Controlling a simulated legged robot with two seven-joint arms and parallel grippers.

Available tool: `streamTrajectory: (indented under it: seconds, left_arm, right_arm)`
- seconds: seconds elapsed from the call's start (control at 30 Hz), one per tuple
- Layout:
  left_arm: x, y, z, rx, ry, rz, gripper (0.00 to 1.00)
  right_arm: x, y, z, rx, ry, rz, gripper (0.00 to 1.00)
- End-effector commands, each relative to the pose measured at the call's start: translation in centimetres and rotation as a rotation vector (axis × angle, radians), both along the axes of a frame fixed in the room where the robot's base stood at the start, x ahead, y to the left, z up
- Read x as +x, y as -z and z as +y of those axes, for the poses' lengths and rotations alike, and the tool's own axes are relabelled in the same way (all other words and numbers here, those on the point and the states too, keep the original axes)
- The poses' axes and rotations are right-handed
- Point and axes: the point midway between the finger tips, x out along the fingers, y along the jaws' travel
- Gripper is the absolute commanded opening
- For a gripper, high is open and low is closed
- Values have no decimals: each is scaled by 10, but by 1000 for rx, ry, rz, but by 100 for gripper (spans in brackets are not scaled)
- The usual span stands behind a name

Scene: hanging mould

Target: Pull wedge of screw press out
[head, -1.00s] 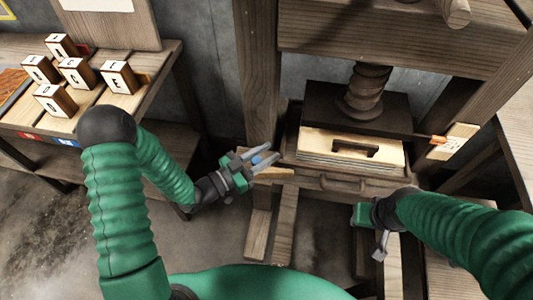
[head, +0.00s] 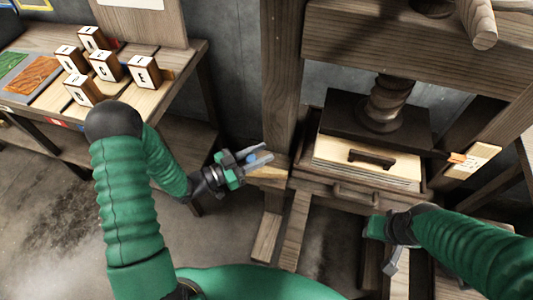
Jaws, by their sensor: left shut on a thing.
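The screw press (head: 385,105) stands at the right, its screw and dark plate above a pale block with a handle. A light wooden wedge (head: 270,174) sticks out low at the press's left side, in front of the left post. My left gripper (head: 258,157) is at this wedge, shut on it, its grey fingers pointing right; the exact contact is hard to see. My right gripper (head: 392,258) hangs below the press front, apart from the wedge; its opening cannot be told. Whether the wedge's right end still touches the press is unclear.
A workbench (head: 150,98) at the left holds several lettered blocks (head: 104,65). The press's left post (head: 283,100) stands behind my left gripper. A pale piece with an orange part (head: 473,160) sits on the press's right side. Floor between bench and press is open.

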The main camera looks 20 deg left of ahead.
Motion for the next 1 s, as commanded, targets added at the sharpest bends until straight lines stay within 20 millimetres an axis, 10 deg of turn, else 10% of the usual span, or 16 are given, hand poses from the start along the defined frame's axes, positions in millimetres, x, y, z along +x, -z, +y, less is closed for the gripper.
streamTrajectory:
  seconds: [0.03, 0.07, 0.23, 0.7, 1.0]
  left_arm:
    - [-2, 4, 2, 4, -3, 10, 0]
    - [-2, 4, 3, 4, -3, 10, 32]
    - [-1, 2, 2, 3, -3, 4, 52]
    - [-1, 0, 3, 2, -3, -1, 52]
    - [-47, 0, 53, 2, -9, 2, 52]
  right_arm:
    - [0, 0, 0, 0, 0, 0, 36]
    - [0, 0, 0, 0, 0, 0, 36]
    - [0, 0, 0, 0, 0, 0, 36]
    - [0, -1, 0, 0, 0, 0, 36]
    - [0, -9, 0, 0, 0, 0, 36]
